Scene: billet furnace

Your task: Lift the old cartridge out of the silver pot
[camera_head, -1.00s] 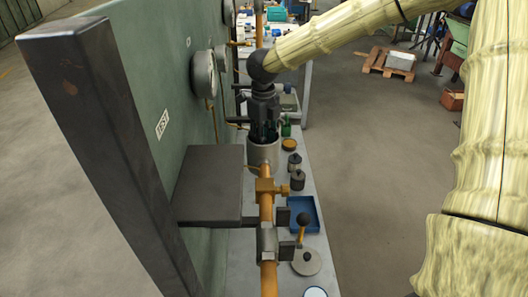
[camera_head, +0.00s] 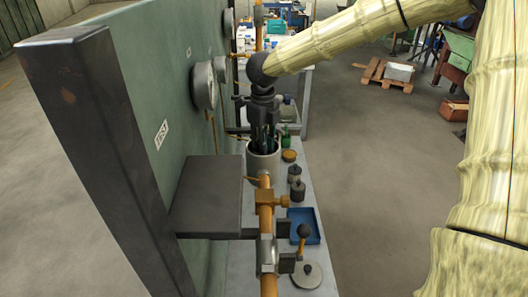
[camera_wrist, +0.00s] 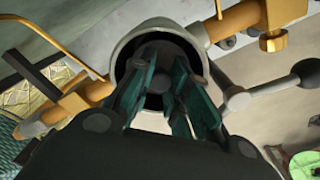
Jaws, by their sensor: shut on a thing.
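The silver pot (camera_head: 262,168) stands upright in the orange pipe line, its top open. My gripper (camera_head: 264,143) points down at it from above, its fingers reaching into the pot mouth. In the wrist view, the pot rim (camera_wrist: 122,42) surrounds my teal fingers, and my gripper (camera_wrist: 167,85) is shut on the dark round old cartridge (camera_wrist: 172,50). The cartridge lies inside the rim, partly hidden by the fingers. Its lower end is hidden, and in the head view the pot wall and fingers hide it.
A dark shelf plate (camera_head: 207,195) juts out left of the pot beside the green panel (camera_head: 150,90). On the grey bench are a round lid (camera_head: 306,276), a blue tray (camera_head: 308,238), small dark canisters (camera_head: 297,190) and a green bottle (camera_head: 285,138).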

